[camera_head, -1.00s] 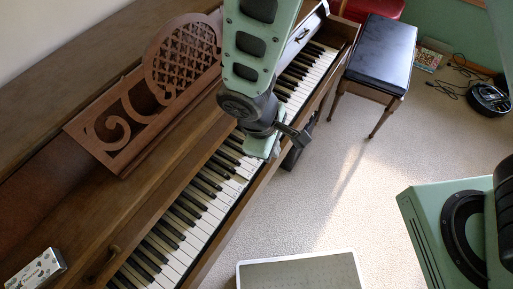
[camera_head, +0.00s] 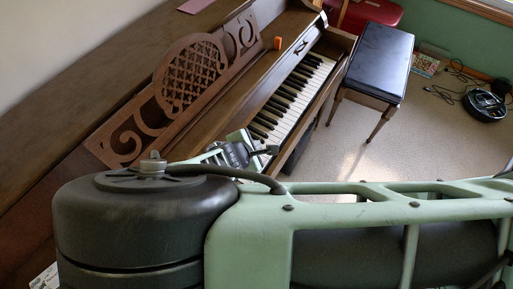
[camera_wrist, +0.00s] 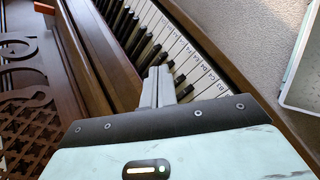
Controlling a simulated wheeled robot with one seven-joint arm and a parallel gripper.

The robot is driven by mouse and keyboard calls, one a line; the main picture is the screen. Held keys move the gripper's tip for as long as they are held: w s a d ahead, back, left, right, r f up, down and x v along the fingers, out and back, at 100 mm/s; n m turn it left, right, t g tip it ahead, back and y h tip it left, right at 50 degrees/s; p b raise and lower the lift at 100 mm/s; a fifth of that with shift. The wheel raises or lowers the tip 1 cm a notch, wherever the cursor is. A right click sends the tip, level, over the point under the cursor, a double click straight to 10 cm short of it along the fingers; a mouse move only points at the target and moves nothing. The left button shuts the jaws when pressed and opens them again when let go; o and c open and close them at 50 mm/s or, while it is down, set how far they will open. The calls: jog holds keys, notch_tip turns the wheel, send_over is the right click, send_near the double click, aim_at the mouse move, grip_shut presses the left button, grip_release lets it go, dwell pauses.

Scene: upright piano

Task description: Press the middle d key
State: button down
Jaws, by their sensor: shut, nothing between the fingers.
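The piano keyboard (camera_head: 296,92) runs diagonally in the head view, and my arm hides its near part. In the wrist view the keys (camera_wrist: 160,32) run from upper left to lower right. Several white keys carry small printed letter labels (camera_wrist: 203,67), too small to read with certainty, so I cannot tell for sure which is the middle d key. My gripper (camera_wrist: 158,72) is shut and empty, its tips over the black-key area beside the labelled white keys. I cannot tell whether they touch a key. In the head view my gripper (camera_head: 262,151) shows just beyond my arm.
The carved music stand (camera_head: 190,75) rises behind the keyboard. A small orange block (camera_head: 277,43) lies on the piano. A black-topped bench (camera_head: 372,52) stands beyond the right side. The wooden front rail (camera_wrist: 215,45) borders the keys. Carpet (camera_head: 400,145) is open on the right.

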jog(key=shift+f, duration=0.15)
notch_tip(320, 180, down, 9)
jog(key=b, duration=0.6)
jog(key=shift+r, duration=0.2)
jog(key=shift+f+b, duration=0.1)
jog(key=shift+b, duration=0.25)
dwell(1.5)
jog(key=shift+f, duration=0.3)
jog(key=shift+f+b, duration=0.6)
dwell(0.8)
jog(key=shift+r, duration=0.1)
jog(key=shift+r+p, duration=0.8)
jog(key=shift+r, duration=0.15)
jog(key=shift+r+p, duration=1.8)
jog(key=shift+r, duration=0.7)
